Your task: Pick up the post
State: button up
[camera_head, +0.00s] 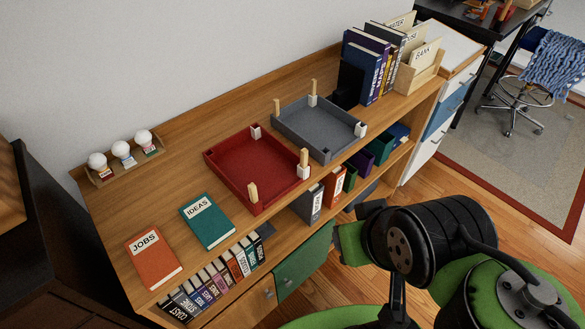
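Several short pale wooden posts stand upright at corners of two desk trays. On the red tray (228,176), one post (253,192) is at the front corner and another post (304,157) is at the right corner in a white socket. On the grey tray (298,128), one post (277,106) is at the left corner and another post (313,88) is at the back corner. Paper cards (425,54) also stand in a wooden letter sorter (416,80). My gripper (356,232) is at lower right, off the desk's front edge and apart from the trays; its fingers are unclear.
An orange JOBS book (153,259) and a teal IDEAS book (207,221) lie on the wooden desk (172,201). Upright books (366,66) stand beside the sorter. Shelves below hold books and binders. Three white-topped figures (122,150) stand at the back left.

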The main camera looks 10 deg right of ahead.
aim_at(252, 189)
jog(key=j+u, duration=0.95)
